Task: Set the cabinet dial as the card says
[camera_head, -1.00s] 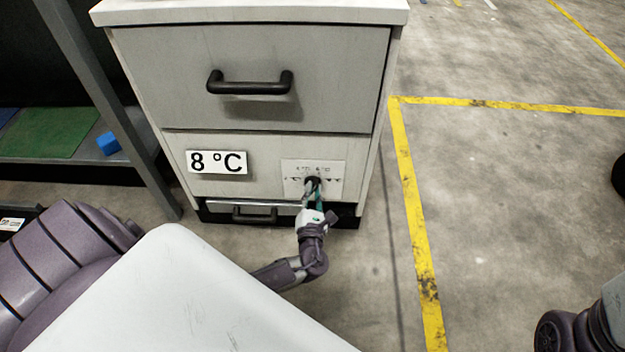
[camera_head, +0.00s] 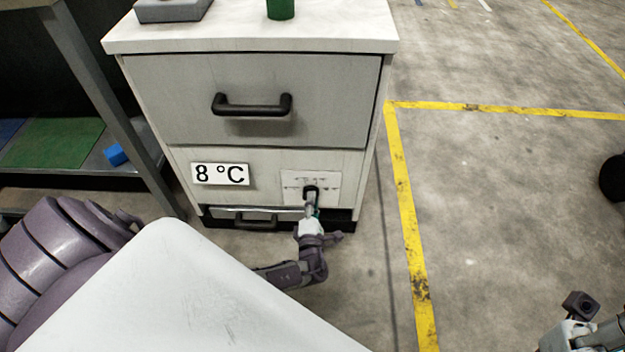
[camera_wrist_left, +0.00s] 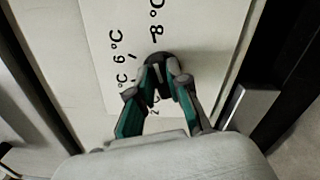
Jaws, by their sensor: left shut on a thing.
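The card (camera_head: 220,174) on the cabinet front reads "8 °C". To its right, a white dial plate (camera_head: 328,182) carries small temperature marks; the dial is mostly hidden by my gripper in the head view. In the left wrist view the dark dial (camera_wrist_left: 160,57) sits between the fingertips, below the printed "8 °C" and beside "6 °C". My left gripper (camera_head: 311,193), also in the left wrist view (camera_wrist_left: 166,82), is shut on the dial. I cannot tell which mark the dial points to. Part of my right gripper (camera_head: 575,338) shows at the bottom right, its fingers out of frame.
The cabinet has an upper drawer with a black handle (camera_head: 252,105) and a lower handle (camera_head: 255,219) left of my gripper. A green object (camera_head: 281,9) and a grey tray (camera_head: 173,9) stand on top.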

